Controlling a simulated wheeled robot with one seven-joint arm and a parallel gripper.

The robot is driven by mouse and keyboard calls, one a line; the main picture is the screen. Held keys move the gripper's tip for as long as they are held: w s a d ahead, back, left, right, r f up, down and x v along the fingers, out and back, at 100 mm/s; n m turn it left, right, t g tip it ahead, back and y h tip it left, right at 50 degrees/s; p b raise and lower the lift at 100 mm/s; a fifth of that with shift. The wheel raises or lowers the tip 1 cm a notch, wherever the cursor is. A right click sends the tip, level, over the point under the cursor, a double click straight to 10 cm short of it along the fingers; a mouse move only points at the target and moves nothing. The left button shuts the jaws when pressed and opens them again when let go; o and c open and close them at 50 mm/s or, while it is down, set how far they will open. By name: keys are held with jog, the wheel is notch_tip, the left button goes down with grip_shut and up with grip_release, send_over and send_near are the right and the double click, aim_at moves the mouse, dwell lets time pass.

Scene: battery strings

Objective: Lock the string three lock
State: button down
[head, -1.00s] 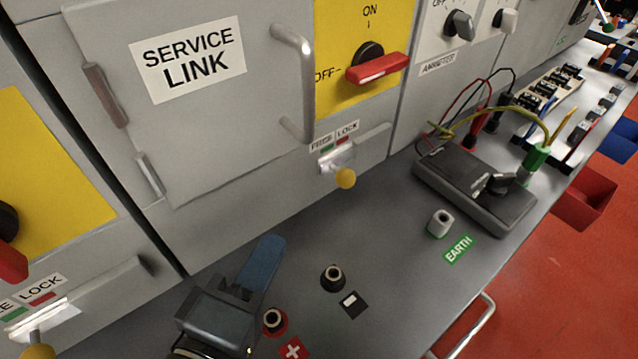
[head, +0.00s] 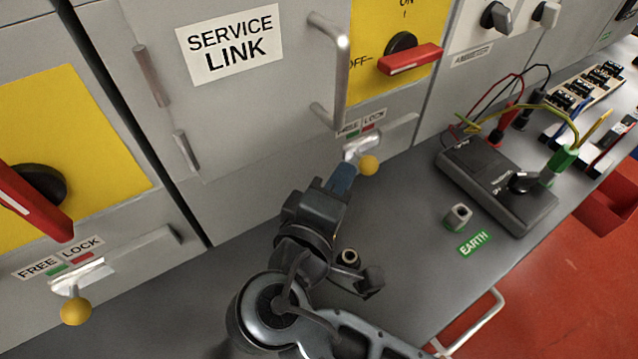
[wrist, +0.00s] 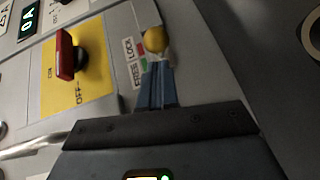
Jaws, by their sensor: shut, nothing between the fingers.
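The lock in the middle of the head view is a metal slide lever with a yellow ball knob (head: 368,165), under a FREE/LOCK label (head: 362,127). The ball (wrist: 155,39) also shows in the wrist view, just beyond my fingertips, with the label (wrist: 134,62) beside it. I cannot tell whether the lever stands at FREE or LOCK. My gripper (head: 343,178) is shut and empty, its blue fingers (wrist: 157,88) close to the knob on its left side in the head view; contact is unclear. A second such lock with a yellow ball (head: 76,312) is at the lower left.
A red rotary handle (head: 410,58) on a yellow plate is above the lock. The SERVICE LINK door (head: 235,45) has a protruding bar handle (head: 343,75) close by. A grey meter box (head: 495,185) with leads and an EARTH socket (head: 457,215) stand on the bench right.

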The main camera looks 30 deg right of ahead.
aim_at(369, 167)
jog(key=shift+s+d+f, duration=0.1)
jog(key=shift+d, duration=0.4)
jog(key=shift+d+p, duration=0.5)
jog(key=shift+d, duration=1.35)
